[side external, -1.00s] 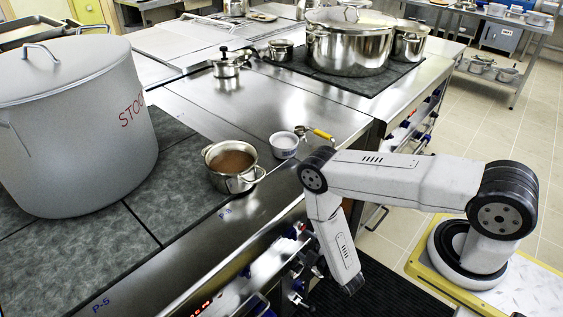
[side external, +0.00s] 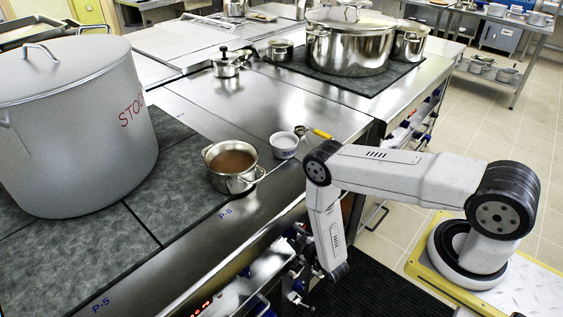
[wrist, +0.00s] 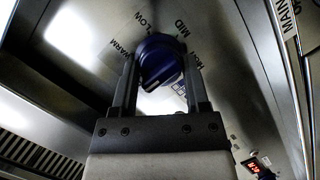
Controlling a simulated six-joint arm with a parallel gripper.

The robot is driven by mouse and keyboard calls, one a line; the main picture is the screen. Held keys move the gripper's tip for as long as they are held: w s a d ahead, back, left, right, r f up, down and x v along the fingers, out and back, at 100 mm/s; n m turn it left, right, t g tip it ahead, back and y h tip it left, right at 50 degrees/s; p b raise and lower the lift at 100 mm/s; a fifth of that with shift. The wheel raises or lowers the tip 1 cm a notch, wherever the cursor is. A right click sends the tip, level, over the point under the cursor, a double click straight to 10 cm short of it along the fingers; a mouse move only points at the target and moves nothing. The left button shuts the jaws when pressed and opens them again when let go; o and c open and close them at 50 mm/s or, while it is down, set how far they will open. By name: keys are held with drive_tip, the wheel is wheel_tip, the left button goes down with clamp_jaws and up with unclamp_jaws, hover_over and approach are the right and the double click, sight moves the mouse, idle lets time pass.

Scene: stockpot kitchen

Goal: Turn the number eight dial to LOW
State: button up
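The blue dial (wrist: 160,62) shows in the wrist view on a steel panel, with WARM, LOW (wrist: 147,20) and MID printed around its far side. A pale line shows on its face at the lower left. My gripper (wrist: 162,66) is open, with one finger on each side of the dial. Any gap between fingers and dial is too small to tell. A label to the right is partly covered by a finger. In the side view my wrist is at the stove's front panel, and the fingers and this dial are hidden. The dial's number cannot be read; P-8 (side external: 225,213) is printed on the stove edge above.
A small pot (side external: 232,180) of brown liquid, a white bowl (side external: 284,146) and a yellow-handled utensil stand near the edge above my wrist. A large stockpot (side external: 70,130) stands at left. Other knobs and a red display (wrist: 254,163) line the panel. Floor mat below is clear.

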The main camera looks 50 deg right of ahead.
drive_tip(key=c, duration=0.6)
drive_tip(key=shift+d+m, duration=0.1)
drive_tip(key=shift+m, duration=0.3)
clamp_jaws()
drive_tip(key=m+y, duration=0.2)
drive_tip(key=m, duration=0.1)
drive_tip(key=shift+d+g, duration=0.1)
drive_tip(key=shift+g, duration=0.2)
drive_tip(key=m+y, duration=0.2)
drive_tip(key=m, duration=0.2)
drive_tip(key=shift+d, duration=0.1)
drive_tip(key=m+y, duration=0.2)
drive_tip(key=m, duration=0.2)
drive_tip(key=shift+f+m, duration=0.1)
drive_tip(key=shift+m, duration=0.2)
drive_tip(key=m+y, duration=0.1)
drive_tip(key=m, duration=0.1)
drive_tip(key=m+t, duration=0.1)
drive_tip(key=m, duration=0.1)
drive_tip(key=shift+s+f+y, duration=0.1)
drive_tip(key=shift+y, duration=0.3)
